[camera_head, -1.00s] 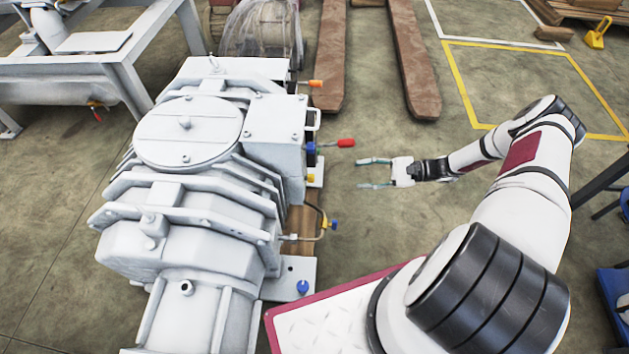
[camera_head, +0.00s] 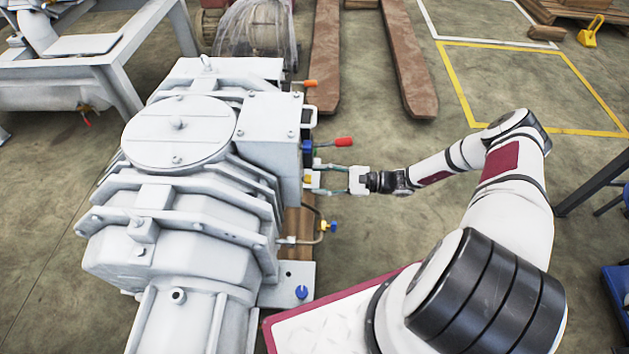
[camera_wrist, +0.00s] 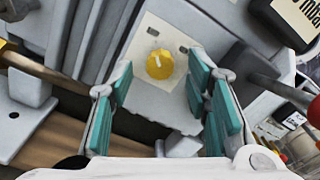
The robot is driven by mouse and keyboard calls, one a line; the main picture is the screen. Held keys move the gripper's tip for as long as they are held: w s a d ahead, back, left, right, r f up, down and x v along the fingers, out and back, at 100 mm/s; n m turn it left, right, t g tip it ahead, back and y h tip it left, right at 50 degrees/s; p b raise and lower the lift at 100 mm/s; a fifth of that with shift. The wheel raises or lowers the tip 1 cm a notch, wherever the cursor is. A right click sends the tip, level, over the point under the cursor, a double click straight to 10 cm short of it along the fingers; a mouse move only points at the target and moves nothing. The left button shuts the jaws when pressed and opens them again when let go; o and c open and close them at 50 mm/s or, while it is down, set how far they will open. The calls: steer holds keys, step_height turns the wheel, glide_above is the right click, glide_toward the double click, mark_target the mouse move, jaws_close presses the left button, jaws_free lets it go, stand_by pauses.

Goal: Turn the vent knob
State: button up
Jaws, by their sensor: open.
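The vent knob is a small yellow round knob with a white mark on its face. It sits on a pale plate, between and beyond my finger pads in the wrist view (camera_wrist: 160,64). In the head view the yellow knob (camera_head: 307,179) shows small on the right side of the white vacuum pump (camera_head: 192,130). My gripper (camera_head: 322,180) is open beside it, its fingers pointing left at the pump. In the wrist view my gripper's teal finger pads (camera_wrist: 165,95) are spread to either side of the knob. I cannot tell whether they touch it.
A red-handled lever (camera_head: 343,142) sticks out from the pump just behind my gripper. An orange-handled lever (camera_head: 311,83) is farther back. A yellow and blue valve (camera_head: 328,227) sits in front.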

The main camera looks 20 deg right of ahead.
steer(key=shift+x, duration=1.05)
jaws_close()
